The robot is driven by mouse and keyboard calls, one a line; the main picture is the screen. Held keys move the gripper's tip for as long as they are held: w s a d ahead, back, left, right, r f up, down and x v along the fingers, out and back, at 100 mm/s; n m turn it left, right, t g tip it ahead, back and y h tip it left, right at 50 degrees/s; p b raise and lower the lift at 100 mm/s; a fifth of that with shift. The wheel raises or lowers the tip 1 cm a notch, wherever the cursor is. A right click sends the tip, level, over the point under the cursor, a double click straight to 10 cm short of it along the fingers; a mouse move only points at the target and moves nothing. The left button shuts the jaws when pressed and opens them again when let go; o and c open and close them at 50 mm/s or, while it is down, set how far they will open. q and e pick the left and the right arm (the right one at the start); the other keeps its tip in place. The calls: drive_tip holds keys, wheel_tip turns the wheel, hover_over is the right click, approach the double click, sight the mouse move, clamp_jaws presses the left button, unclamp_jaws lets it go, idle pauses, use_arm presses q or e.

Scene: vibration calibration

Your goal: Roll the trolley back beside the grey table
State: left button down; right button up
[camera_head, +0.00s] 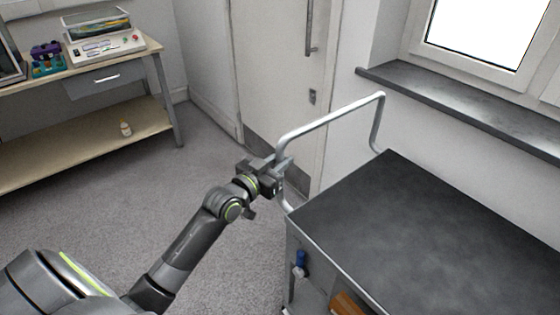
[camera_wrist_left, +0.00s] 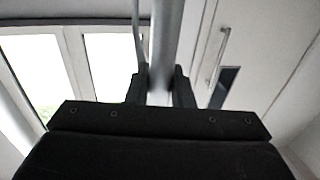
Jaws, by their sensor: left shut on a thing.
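The trolley (camera_head: 420,215) has a dark flat top and a silver tube handle (camera_head: 335,118) at its far left end. It stands at the right of the head view. My left gripper (camera_head: 279,168) is shut on the near upright of the handle. In the left wrist view the handle tube (camera_wrist_left: 165,45) runs up between the two fingers of my left gripper (camera_wrist_left: 160,88). The trolley's lower part is cut off by the frame edge. I cannot make out a grey table in these views. My right gripper is not in view.
A wooden bench (camera_head: 85,140) with a drawer and instruments stands at the back left. A closed door (camera_head: 280,75) is behind the handle. A window sill (camera_head: 460,105) runs along the right wall. The floor (camera_head: 150,190) between bench and trolley is clear.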

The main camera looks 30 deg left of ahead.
use_arm(q)
drive_tip(key=shift+f, duration=0.2)
drive_tip(key=c, duration=1.5)
unclamp_jaws()
drive_tip(key=shift+s+d, duration=0.1)
drive_tip(key=shift+d, duration=0.05)
drive_tip(key=shift+o, duration=0.9)
drive_tip(key=shift+d+r, duration=0.15)
drive_tip(key=shift+r, duration=0.05)
drive_tip(key=s+a+p, duration=0.1)
drive_tip(key=s, duration=0.7)
drive_tip(key=s+a+p, duration=0.1)
drive_tip(key=s+a, duration=0.1)
drive_tip(key=s, duration=0.7)
drive_tip(key=shift+a+p, duration=0.25)
drive_tip(key=shift+p, duration=0.15)
